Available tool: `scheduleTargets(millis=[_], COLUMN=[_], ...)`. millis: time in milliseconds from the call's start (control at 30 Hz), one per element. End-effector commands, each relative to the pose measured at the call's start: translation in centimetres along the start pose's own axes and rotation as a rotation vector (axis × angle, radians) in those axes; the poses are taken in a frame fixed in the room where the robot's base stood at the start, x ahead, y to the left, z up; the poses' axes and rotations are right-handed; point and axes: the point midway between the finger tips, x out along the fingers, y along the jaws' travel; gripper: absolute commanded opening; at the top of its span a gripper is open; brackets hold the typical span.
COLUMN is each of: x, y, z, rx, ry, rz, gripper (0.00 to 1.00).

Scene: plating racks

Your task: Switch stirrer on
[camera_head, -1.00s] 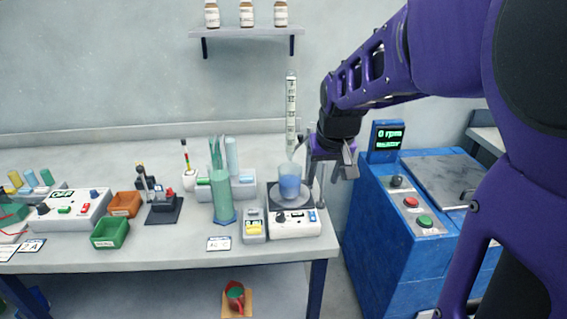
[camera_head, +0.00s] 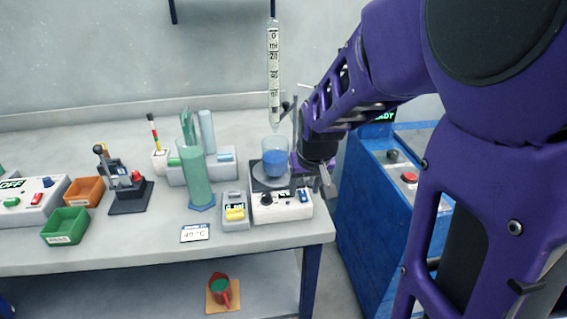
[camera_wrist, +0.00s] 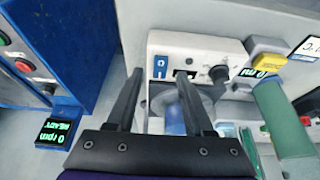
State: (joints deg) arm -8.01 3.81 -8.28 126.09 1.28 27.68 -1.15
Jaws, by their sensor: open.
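The stirrer (camera_head: 281,208) is a white box at the right front of the bench. It has a dark knob (camera_head: 267,200) and a blue switch (camera_head: 303,195) on its front. A beaker of blue liquid (camera_head: 275,162) stands on its top plate. In the wrist view the stirrer's white front (camera_wrist: 200,48) faces the camera, with the blue switch (camera_wrist: 162,66) and the knob (camera_wrist: 217,73). My gripper (camera_head: 322,182) is open and empty at the stirrer's right. In the wrist view my gripper (camera_wrist: 158,78) has its fingertips either side of the switch; contact cannot be told.
A burette (camera_head: 273,75) stands above the beaker. A small grey box with a yellow part (camera_head: 235,212) and a green cylinder (camera_head: 195,172) are left of the stirrer. A blue machine (camera_head: 365,225) with buttons stands right of the bench, across a gap.

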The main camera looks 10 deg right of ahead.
Motion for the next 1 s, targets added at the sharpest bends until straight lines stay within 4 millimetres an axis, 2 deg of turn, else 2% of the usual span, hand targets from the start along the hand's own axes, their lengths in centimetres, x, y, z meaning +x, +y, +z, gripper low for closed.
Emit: scheduleTargets(millis=[100,467,700,767,1000], x=[0.83,0.92,0.92,0.92,0.89], y=[0.00,0.00,0.00,0.00,0.00], z=[0.51,0.62,0.62,0.62,0.59], rx=[0.000,0.000,0.000,0.000,0.000], ry=[0.001,0.001,0.001,0.001,-0.001], rz=[0.000,0.000,0.000,0.000,0.000], gripper=[0.53,0.53,0.09,0.00,0.00])
